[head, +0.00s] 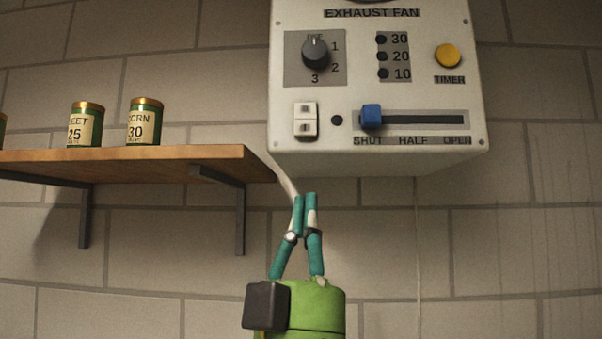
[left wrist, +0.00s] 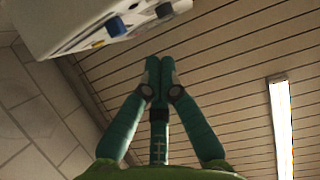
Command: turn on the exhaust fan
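The white exhaust fan control box (head: 450,100) hangs on the wall at the upper right of the head view. It has a dark dial (head: 315,52) with its mark upward, a white rocker switch (head: 305,120) and a dark round lamp (head: 337,120) beside it. The blue slider (head: 371,116) stands at SHUT. A yellow TIMER button (head: 448,56) is at the right. My left gripper (head: 305,197) points up below the box's lower left part, apart from the switch. In the left wrist view its fingertips (left wrist: 160,63) are together and hold nothing. My right gripper is not in view.
A wooden shelf (head: 190,153) on dark brackets carries green cans (head: 145,121) left of my gripper. The wall right of my gripper, under the box, is clear.

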